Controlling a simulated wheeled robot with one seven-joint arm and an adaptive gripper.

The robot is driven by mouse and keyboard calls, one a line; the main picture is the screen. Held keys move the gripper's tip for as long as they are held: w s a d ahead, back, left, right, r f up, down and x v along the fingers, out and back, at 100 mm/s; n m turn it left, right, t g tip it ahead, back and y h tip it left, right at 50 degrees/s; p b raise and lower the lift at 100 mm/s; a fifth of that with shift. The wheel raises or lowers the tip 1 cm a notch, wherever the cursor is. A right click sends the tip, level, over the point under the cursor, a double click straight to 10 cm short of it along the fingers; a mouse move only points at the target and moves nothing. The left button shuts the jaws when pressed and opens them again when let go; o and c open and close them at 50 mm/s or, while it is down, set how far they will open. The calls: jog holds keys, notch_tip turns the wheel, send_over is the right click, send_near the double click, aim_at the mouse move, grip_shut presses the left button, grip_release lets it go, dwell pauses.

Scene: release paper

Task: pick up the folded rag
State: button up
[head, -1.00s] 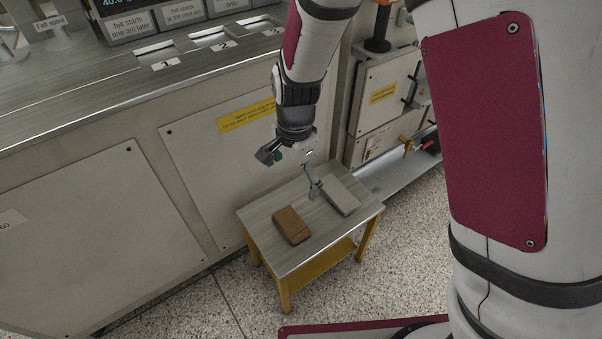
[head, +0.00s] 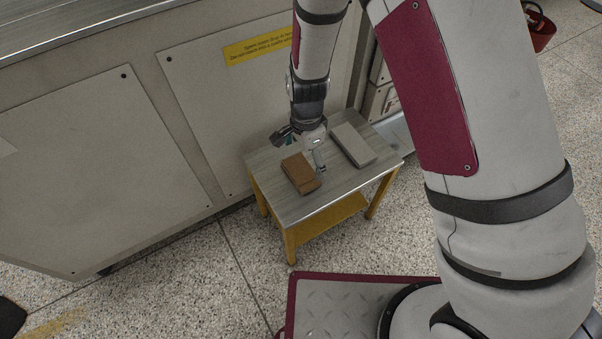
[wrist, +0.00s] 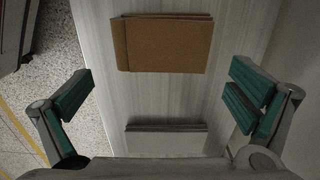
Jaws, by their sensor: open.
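Two flat, block-like folded pieces lie on a small table (head: 345,186). One is brown (head: 298,175), the other light grey (head: 353,145); I cannot tell for sure which is the folded rag. My gripper (head: 303,152) is over the table between them, close to the brown piece. In the wrist view my gripper (wrist: 165,95) is open and empty, its green-padded fingers wide apart. There the brown piece (wrist: 163,44) lies ahead of the fingertips, with layered edges. The grey piece (wrist: 165,141) lies nearer the palm, partly cut off by the gripper body.
The table has a grey top and a yellow frame with a lower shelf (head: 330,217). A beige cabinet (head: 200,110) with a yellow label (head: 262,46) stands behind it. Speckled floor (head: 190,265) is open in front and to the left.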

aim_at(303, 169)
jog(key=f+b, duration=0.2)
jog(key=f, duration=0.3)
jog(key=shift+a+f+b, duration=0.1)
jog(key=shift+a+b, duration=0.1)
jog(key=shift+b, duration=0.2)
jog(key=c, duration=1)
jog(key=shift+r, duration=0.2)
jog(key=shift+r+p, duration=0.4)
jog(key=shift+r, duration=0.1)
jog(key=r+p, duration=0.1)
jog(key=r, duration=0.1)
jog(key=shift+s+r+p, duration=0.2)
jog(key=shift+r+p, duration=0.15)
jog(key=s+d+r+p, duration=0.1)
jog(key=s+d+p, duration=0.2)
jog(key=s, duration=1.2)
jog(key=shift+d, duration=0.65)
